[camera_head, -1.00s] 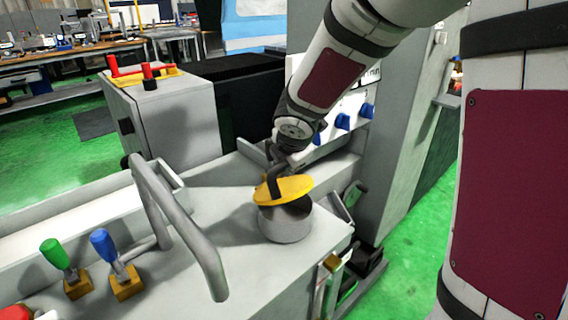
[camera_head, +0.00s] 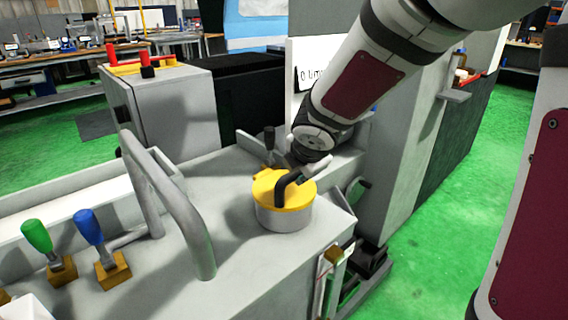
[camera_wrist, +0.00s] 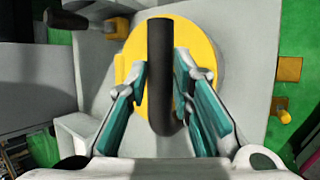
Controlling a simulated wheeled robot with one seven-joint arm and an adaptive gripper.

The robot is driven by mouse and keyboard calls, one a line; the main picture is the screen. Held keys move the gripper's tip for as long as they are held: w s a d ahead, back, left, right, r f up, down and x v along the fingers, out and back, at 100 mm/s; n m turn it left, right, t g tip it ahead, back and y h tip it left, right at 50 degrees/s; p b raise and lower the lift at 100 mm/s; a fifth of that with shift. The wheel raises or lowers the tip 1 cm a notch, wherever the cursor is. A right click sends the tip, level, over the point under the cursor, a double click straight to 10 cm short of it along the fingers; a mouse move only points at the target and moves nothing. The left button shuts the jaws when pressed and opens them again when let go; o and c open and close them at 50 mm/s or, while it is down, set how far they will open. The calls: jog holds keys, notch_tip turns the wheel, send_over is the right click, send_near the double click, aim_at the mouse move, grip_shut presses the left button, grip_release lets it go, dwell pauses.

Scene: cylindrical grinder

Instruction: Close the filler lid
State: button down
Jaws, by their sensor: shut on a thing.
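The yellow filler lid (camera_head: 267,187) lies flat on top of the round grey filler neck (camera_head: 284,218), and no gap shows between them in the head view. A black curved handle (camera_head: 284,187) rises from the lid. My gripper (camera_head: 304,174) is at this handle, just above the lid. In the wrist view, the teal-padded fingers of my gripper (camera_wrist: 174,92) stand on both sides of the black handle (camera_wrist: 160,50) and are shut on it. The yellow lid (camera_wrist: 210,50) spreads beneath them and hides the filler neck's opening.
A bent grey rail (camera_head: 170,195) stands left of the filler. A green-knobbed lever (camera_head: 37,237) and a blue-knobbed lever (camera_head: 90,228) are at the lower left. A tall grey cabinet (camera_head: 405,150) rises to the right. The machine top between rail and filler is clear.

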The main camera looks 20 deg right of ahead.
jog(key=shift+s+d+f+b, duration=0.2)
jog(key=shift+s+f+b, duration=0.15)
jog(key=shift+f, duration=0.35)
jog(key=shift+s, duration=0.1)
jog(key=c, duration=1.4)
grip_release()
jog(key=shift+f, duration=0.1)
jog(key=shift+w+r, duration=0.2)
jog(key=shift+r, duration=0.1)
jog(key=shift+s+a+r, duration=0.1)
jog(key=shift+s+r, duration=0.15)
jog(key=shift+r, duration=0.1)
jog(key=v, duration=1.1)
jog(key=shift+s, duration=0.15)
